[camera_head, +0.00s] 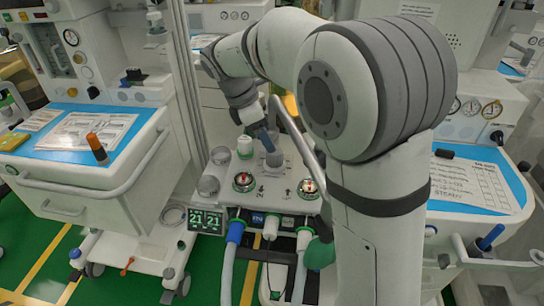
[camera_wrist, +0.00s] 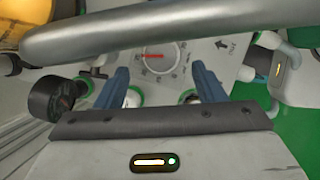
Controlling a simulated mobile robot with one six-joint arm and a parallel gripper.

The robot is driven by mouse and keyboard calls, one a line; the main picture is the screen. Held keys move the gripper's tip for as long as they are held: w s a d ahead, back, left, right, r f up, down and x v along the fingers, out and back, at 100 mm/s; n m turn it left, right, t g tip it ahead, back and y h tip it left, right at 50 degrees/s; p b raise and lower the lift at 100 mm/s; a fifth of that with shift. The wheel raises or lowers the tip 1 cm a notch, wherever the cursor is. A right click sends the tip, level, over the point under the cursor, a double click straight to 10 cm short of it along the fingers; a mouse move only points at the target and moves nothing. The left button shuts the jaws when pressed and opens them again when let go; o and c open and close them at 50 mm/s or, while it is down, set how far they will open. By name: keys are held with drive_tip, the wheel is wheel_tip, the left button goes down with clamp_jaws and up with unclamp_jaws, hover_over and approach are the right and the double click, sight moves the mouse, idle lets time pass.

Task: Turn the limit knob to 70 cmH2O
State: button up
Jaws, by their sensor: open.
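In the wrist view a round knob (camera_wrist: 158,57), seemingly the limit knob, has a red pointer line on its face and a printed scale around it. The red line points left in this view; the scale numbers are too small to read. My gripper (camera_wrist: 162,78) is open, with one blue finger on each side of the knob's near side and nothing held between them. I cannot tell how far above the knob the fingertips are. In the head view my gripper (camera_head: 265,138) points down over the back of the grey panel (camera_head: 275,188), and the arm hides part of it.
A thick grey metal bar (camera_wrist: 160,34) crosses close above the knob. Green-ringed fittings (camera_head: 243,181) and clear round ports (camera_head: 208,185) stand on the panel. A display (camera_head: 206,221) and hoses (camera_head: 233,245) are at its front. Carts with blue tops (camera_head: 70,155) stand on both sides.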

sight(275, 156)
drive_tip(key=b+x, duration=0.1)
drive_tip(key=x, duration=0.6)
drive_tip(key=shift+s+a, duration=0.1)
drive_tip(key=shift+c, duration=0.2)
drive_tip(key=c, duration=0.9)
drive_tip(key=m+p, duration=0.1)
drive_tip(key=p, duration=0.1)
drive_tip(key=shift+r+m+g+p, duration=0.3)
drive_tip(key=shift+m+p, duration=0.05)
drive_tip(key=shift+m, duration=0.05)
drive_tip(key=shift+c, duration=0.2)
drive_tip(key=shift+f+m+g+p, duration=0.1)
drive_tip(key=shift+m+g+p, duration=0.3)
drive_tip(key=shift+m+p, duration=0.5)
drive_tip(key=shift+f+m, duration=0.2)
drive_tip(key=shift+m, duration=0.3)
drive_tip(key=o, duration=1)
